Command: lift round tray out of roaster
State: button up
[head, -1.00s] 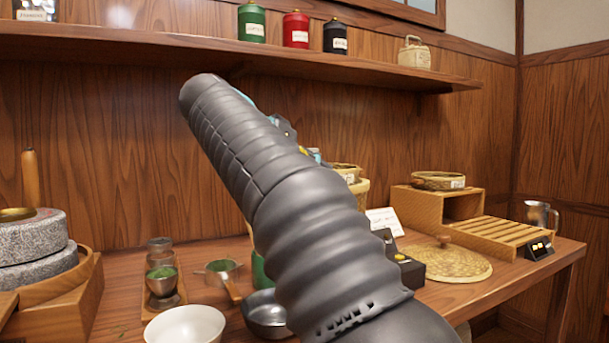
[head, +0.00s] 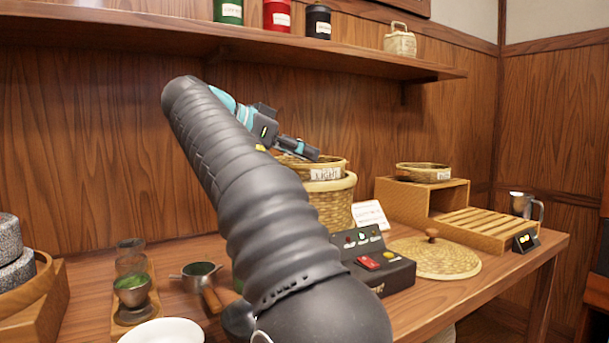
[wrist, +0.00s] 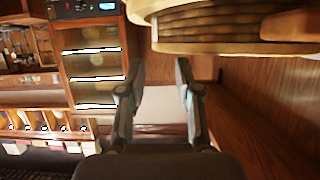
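A shallow round woven tray (head: 327,174) with a white label sits at the mouth of a taller woven basket-like roaster (head: 335,205); how deep it sits is hard to tell. A pale round rim with dark woven bands (wrist: 225,22) fills the top right there, just beyond the fingertips. Whether a finger touches the tray cannot be told.
A control box (head: 372,265) with a red switch stands before the roaster. A woven lid (head: 450,262) lies to its right. A wooden step stand (head: 395,205) holds another round woven tray (head: 423,167). A shelf (head: 200,35) runs above. Bowls and cups crowd the left.

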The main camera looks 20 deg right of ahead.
aim_at(327, 169)
jog(key=shift+f+x, duration=0.15)
jog(key=shift+x, duration=1.45)
jog(key=shift+f+x, duration=0.1)
jog(key=shift+x, duration=1.5)
jog(key=shift+s, duration=0.1)
jog(key=shift+c, duration=0.3)
grip_shut()
